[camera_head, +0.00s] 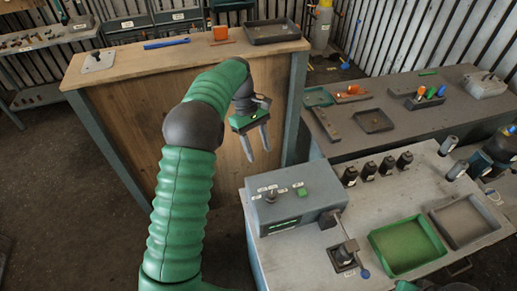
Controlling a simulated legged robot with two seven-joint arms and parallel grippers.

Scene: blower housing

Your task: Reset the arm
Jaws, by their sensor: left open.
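My left arm rises from the bottom left in green sleeving. My left gripper (255,145) hangs open and empty in front of the wooden side of the workbench, with its two grey fingers pointing down. It is above and to the left of the grey control box, clear of both. My right gripper does not show; only a bit of green and dark arm shows at the bottom right edge.
The grey control box (290,205) with knobs stands on the right table, beside a green tray (408,246) and a grey tray (466,221). Several dark fittings stand behind them. The wooden workbench (180,62) holds a dark tray (272,32). Open floor lies at left.

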